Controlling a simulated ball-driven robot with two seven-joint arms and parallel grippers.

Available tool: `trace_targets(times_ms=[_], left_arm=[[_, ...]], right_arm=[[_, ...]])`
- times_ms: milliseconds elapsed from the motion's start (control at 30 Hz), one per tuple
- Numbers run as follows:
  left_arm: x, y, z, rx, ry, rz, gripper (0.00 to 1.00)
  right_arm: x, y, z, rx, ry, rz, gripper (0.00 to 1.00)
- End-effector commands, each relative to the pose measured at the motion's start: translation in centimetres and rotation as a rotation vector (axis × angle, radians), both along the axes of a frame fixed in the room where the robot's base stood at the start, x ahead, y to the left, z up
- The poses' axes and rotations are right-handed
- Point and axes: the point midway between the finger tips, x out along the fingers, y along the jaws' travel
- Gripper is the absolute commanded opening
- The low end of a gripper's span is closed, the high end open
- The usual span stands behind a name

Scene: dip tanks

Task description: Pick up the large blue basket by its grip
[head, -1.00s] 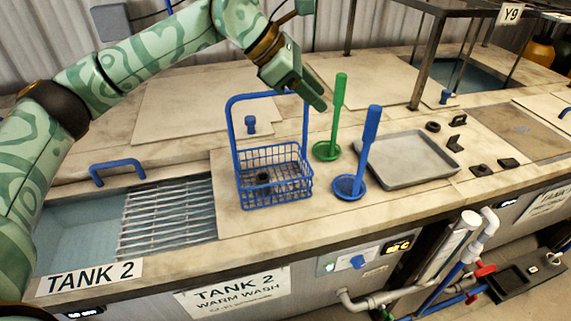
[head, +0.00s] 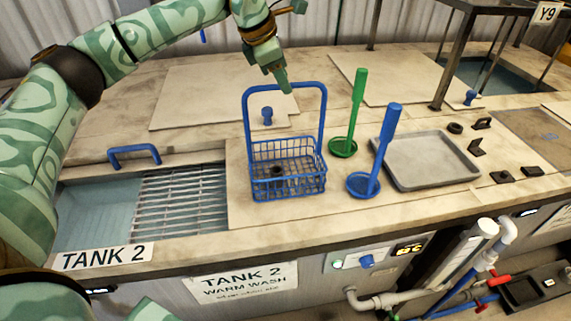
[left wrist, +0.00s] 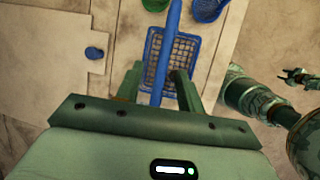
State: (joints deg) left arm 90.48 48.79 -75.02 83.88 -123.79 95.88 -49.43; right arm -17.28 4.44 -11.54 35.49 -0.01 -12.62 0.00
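The large blue basket (head: 287,182) is a wire basket with a tall hoop handle and stands upright on the counter to the right of the tank grating. Its grip, the top bar (head: 306,84), is level. My left gripper (head: 286,88) points down at the left part of this bar. In the left wrist view my left gripper (left wrist: 157,86) is open, and the blue bar (left wrist: 168,45) runs between its fingers in the picture. I cannot tell whether they touch it. My right gripper seems to show small at the right edge of the left wrist view (left wrist: 301,78); its fingers are unclear.
A green dipper (head: 357,100) and a blue dipper (head: 386,140) stand upright right of the basket. Beyond them lies a grey tray (head: 425,180). Tank 2 with its grating (head: 180,200) is open at the left. A lid with a blue knob (head: 267,116) lies behind the basket.

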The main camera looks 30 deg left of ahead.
Motion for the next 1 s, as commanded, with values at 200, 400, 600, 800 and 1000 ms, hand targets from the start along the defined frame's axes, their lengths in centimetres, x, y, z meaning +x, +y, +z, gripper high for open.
trace_targets(times_ms=[200, 400, 600, 800, 1000], left_arm=[[1.1, -0.8, -3.2, -0.001, 0.004, -0.001, 0.38], [1.6, -1.0, -4.5, -0.001, 0.0, -0.001, 0.38], [1.6, -1.0, -4.5, -0.001, 0.0, -0.001, 0.38], [1.6, -1.0, -4.6, -0.001, 0.002, -0.001, 0.38], [1.6, -1.0, -4.9, -0.001, 0.001, -0.002, 0.38]], right_arm=[[0.1, -0.3, 0.9, -0.005, -0.002, 0.0, 0.36], [0.2, -0.4, 1.0, -0.005, -0.003, -0.001, 0.36], [0.2, -0.4, 1.0, -0.005, -0.004, -0.002, 0.36], [0.2, -0.4, 1.0, -0.005, -0.004, -0.002, 0.36], [0.3, -0.4, 1.2, -0.005, -0.005, -0.002, 0.36]])
